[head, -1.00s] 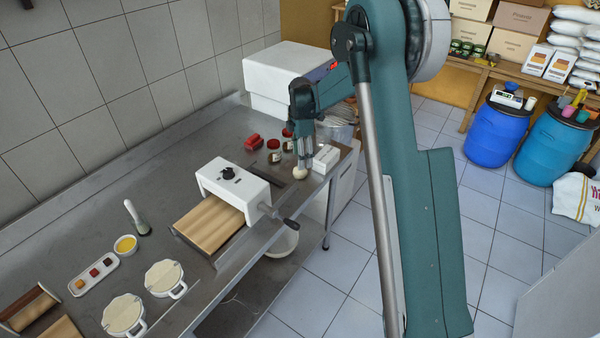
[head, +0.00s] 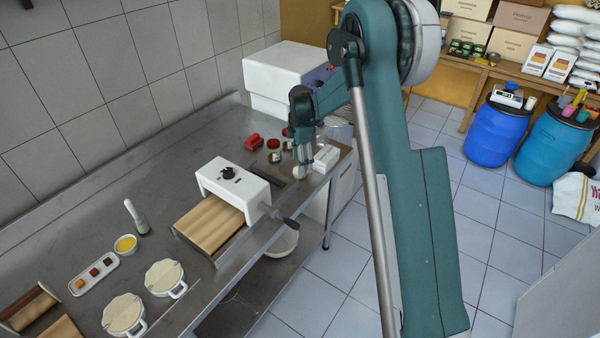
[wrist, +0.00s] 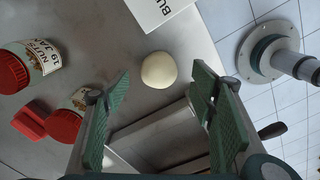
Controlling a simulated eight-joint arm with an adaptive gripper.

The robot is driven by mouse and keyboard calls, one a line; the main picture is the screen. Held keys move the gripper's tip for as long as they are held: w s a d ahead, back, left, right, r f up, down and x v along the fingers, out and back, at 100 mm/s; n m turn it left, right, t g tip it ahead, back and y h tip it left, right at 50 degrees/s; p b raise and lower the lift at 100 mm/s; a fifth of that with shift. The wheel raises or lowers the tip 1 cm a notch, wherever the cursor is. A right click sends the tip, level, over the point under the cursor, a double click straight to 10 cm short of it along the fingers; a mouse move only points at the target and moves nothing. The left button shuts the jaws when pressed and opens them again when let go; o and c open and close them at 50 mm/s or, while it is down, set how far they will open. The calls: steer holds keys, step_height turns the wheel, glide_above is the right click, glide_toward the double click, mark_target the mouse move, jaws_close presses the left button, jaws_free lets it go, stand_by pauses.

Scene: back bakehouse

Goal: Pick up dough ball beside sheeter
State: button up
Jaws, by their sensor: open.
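The dough ball (wrist: 159,70) is pale, round and smooth, resting on the steel bench. In the wrist view it lies just beyond and between the two open fingers of my gripper (wrist: 158,100), touching neither in that view. In the head view the dough ball (head: 300,171) shows at the fingertips of my gripper (head: 304,168), partly hidden by them. My gripper points down over it and is empty. The white sheeter (head: 233,187) with its wooden board stands on the bench to the left of the ball.
A white box (head: 326,158) stands close to the right of the ball. The sheeter's crank (head: 286,222) sticks out past the bench edge.

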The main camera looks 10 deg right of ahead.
steer(key=shift+w+f, duration=0.1)
steer(key=shift+f, duration=2.3)
steer(key=c, duration=1)
